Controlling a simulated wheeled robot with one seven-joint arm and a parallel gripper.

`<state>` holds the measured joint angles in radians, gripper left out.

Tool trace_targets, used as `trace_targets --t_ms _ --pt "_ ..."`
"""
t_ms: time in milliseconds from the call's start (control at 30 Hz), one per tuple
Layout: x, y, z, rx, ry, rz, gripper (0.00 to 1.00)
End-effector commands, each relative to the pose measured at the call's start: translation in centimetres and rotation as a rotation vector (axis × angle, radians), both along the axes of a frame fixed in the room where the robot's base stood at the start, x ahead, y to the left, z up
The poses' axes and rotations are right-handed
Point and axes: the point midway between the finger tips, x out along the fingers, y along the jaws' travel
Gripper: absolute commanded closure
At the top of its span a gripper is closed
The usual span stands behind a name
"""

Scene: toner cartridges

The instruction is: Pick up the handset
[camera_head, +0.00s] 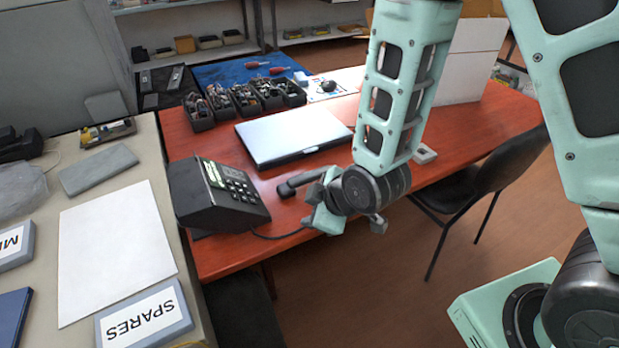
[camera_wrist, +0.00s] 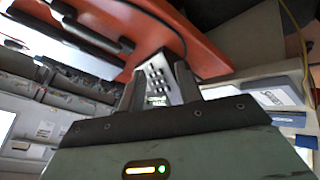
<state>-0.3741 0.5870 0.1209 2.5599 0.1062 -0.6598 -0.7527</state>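The black desk phone (camera_head: 222,197) with a keypad and small screen sits at the left end of the red table. The dark handset (camera_head: 292,186) lies off its base on the table, right of the phone, and is partly hidden behind my gripper (camera_head: 320,208). In the wrist view the handset seems to be the dark bar (camera_wrist: 92,36) at upper left, outside the fingers. My gripper's two dark fingers (camera_wrist: 160,84) are apart and empty, with the phone keypad (camera_wrist: 157,76) visible beyond and between them. The gripper is in front of the handset; contact cannot be told.
A closed laptop (camera_head: 292,136) lies behind the handset. Several black bins (camera_head: 245,99) of parts stand at the back. A cord (camera_head: 280,236) curves from the phone towards my gripper. A beige counter (camera_head: 150,150) with a SPARES box (camera_head: 145,318) is at left; a black chair (camera_head: 480,180) stands right.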

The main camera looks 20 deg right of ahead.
Motion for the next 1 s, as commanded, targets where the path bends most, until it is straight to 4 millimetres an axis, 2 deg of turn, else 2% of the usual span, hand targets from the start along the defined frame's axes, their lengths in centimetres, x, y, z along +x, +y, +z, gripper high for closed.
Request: trace_targets --t_ms 33,200,333,500,767,1000 --pt "0.7 -1.0 -1.3 -0.034 -0.056 0.022 0.66" --pt "2.9 -4.2 -3.7 -0.174 -0.292 0.114 0.66" --pt "3.5 -6.7 -4.8 -0.305 -0.46 0.188 0.66" --pt "3.3 -9.0 -5.1 -0.455 -0.63 0.27 0.66" --pt "3.1 -10.0 -5.2 -0.544 -0.733 0.316 0.66" --pt "5.2 -9.6 -6.3 -0.543 -0.74 0.312 0.66"
